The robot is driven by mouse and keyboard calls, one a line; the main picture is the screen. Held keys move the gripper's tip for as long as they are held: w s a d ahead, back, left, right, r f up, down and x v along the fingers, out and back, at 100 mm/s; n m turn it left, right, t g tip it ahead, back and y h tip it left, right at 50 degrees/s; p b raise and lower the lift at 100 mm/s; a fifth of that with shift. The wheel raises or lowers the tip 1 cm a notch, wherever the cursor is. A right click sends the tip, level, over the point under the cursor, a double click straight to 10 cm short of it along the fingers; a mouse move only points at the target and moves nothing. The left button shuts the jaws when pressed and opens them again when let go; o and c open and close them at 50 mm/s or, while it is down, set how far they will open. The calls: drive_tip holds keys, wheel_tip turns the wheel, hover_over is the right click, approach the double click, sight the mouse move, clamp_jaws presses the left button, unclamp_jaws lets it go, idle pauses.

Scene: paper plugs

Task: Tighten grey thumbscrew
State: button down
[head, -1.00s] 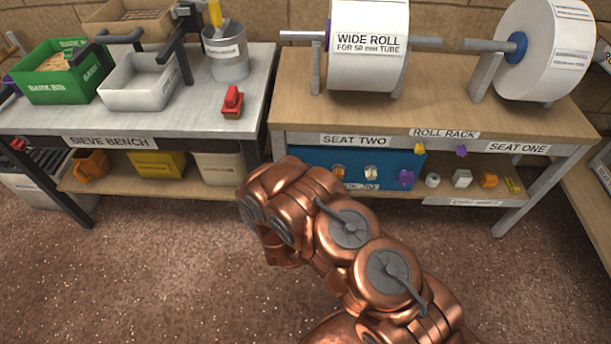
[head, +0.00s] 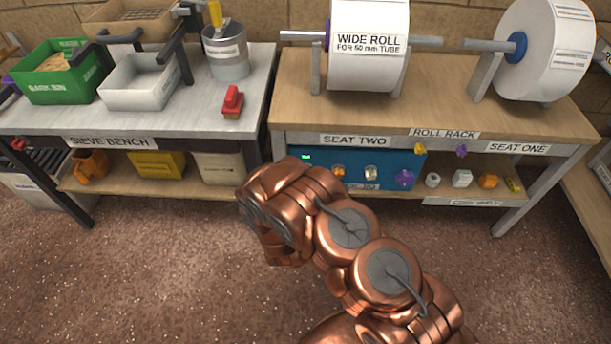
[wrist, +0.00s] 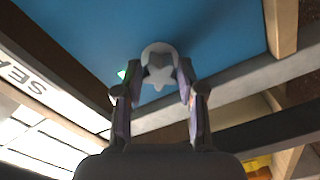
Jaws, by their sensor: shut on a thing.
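The same blue panel shows under the roll rack in the head view (head: 390,160). There my copper arm hides my gripper, and I cannot make out the grey thumbscrew.
The roll rack top (head: 450,105) lies above the blue panel. The sieve bench (head: 145,122) stands left. The floor in front is clear.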

drive_tip(key=shift+r, duration=0.1)
drive_tip(key=shift+m+p, duration=0.55)
drive_tip(key=shift+m, duration=1.15)
drive_tip(key=c, duration=0.8)
unclamp_jaws()
drive_tip(key=shift+o, duration=0.2)
drive_tip(key=shift+s, duration=0.1)
drive_tip(key=shift+s, duration=1.9)
